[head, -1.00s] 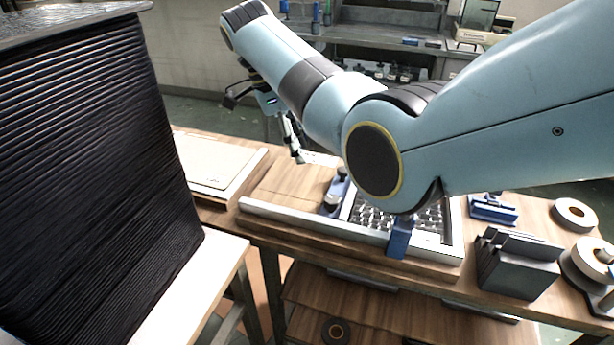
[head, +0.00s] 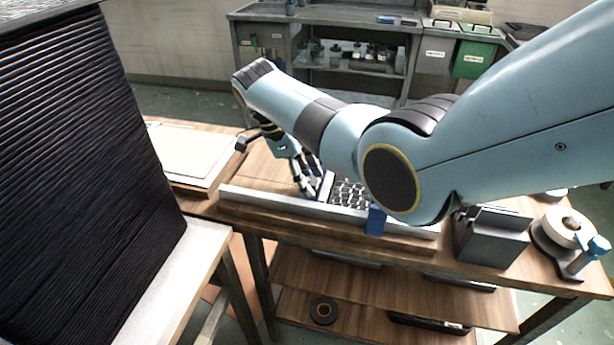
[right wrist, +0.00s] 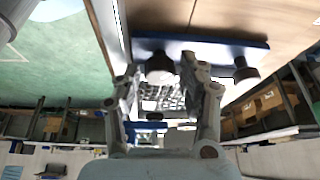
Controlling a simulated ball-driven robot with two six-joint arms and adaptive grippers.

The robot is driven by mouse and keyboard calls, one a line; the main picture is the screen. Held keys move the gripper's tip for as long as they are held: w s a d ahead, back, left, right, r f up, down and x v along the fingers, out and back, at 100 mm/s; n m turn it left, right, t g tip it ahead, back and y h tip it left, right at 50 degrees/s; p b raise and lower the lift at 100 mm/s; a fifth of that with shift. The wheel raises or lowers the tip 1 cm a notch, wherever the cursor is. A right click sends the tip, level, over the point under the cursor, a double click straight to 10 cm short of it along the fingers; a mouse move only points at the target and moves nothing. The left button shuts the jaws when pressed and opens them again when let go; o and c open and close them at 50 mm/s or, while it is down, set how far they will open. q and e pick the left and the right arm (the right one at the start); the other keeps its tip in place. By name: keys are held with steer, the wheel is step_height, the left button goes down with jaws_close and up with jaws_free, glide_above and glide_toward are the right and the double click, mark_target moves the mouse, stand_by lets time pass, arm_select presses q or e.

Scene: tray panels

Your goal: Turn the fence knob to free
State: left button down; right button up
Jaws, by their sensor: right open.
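The blue fence (right wrist: 205,44) crosses the upper right wrist view and carries two dark round knobs. One knob (right wrist: 160,67) lies between the fingertips of my right gripper (right wrist: 160,80); I cannot tell whether they touch it. The other knob (right wrist: 245,76) is to the right, outside the fingers. In the head view my open right gripper (head: 309,182) is down at the tray's left end, and its fingers hide most of the fence and knobs. The tray panel with its grid of small parts (head: 346,194) is partly behind my right arm. My left gripper is not in view.
A metal rail (head: 270,203) runs along the bench front, with a blue clamp (head: 376,220) on it. A pale board (head: 190,150) lies left. A grey box (head: 490,238) and a tape dispenser (head: 565,235) stand right. A black ribbed panel (head: 80,180) stands at far left.

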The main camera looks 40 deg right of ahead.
jaws_close()
steer(key=n+p, duration=0.2)
steer(key=n+t+p, duration=0.1)
steer(key=p, duration=0.1)
steer(key=shift+s+r+h, duration=0.1)
steer(key=shift+r+h, duration=0.15)
steer(key=shift+h, duration=0.05)
steer(key=n+t+p, duration=0.1)
steer(key=n+p, duration=0.1)
steer(key=n, duration=0.1)
steer(key=shift+a+f, duration=0.1)
steer(key=shift+s+f+n+t+h+p, duration=0.1)
steer(key=shift+n+t+h+p, duration=0.2)
steer(key=shift+n+p, duration=0.4)
jaws_free()
